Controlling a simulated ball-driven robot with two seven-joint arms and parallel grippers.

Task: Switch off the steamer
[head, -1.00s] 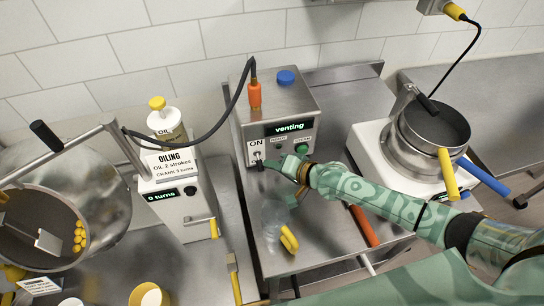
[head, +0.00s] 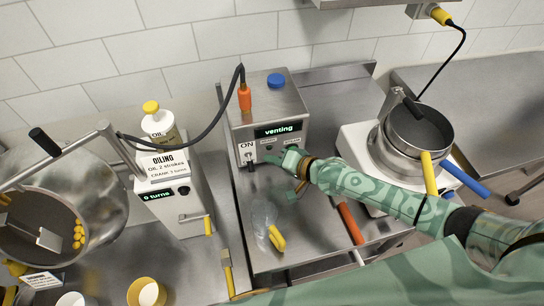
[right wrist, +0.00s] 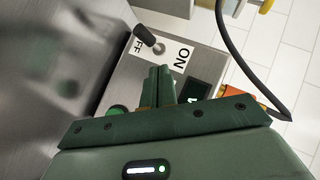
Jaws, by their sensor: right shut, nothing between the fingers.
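The steamer (head: 240,118) is a steel box with a lit display reading "venting" (head: 277,130). Its toggle switch (head: 250,166) is on the front's left side, under the word ON; the right wrist view shows the switch lever (right wrist: 145,36) with its dark tip over the OFF side of the label (right wrist: 182,53). My right gripper (head: 271,157) is shut and empty, just right of the switch and apart from it. Its shut fingers (right wrist: 158,84) point at the panel in the right wrist view. My left gripper is not in view.
A clear jug with a yellow handle (head: 276,237) stands in front. The oiling unit (head: 180,200) is left, a pot (head: 425,135) right.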

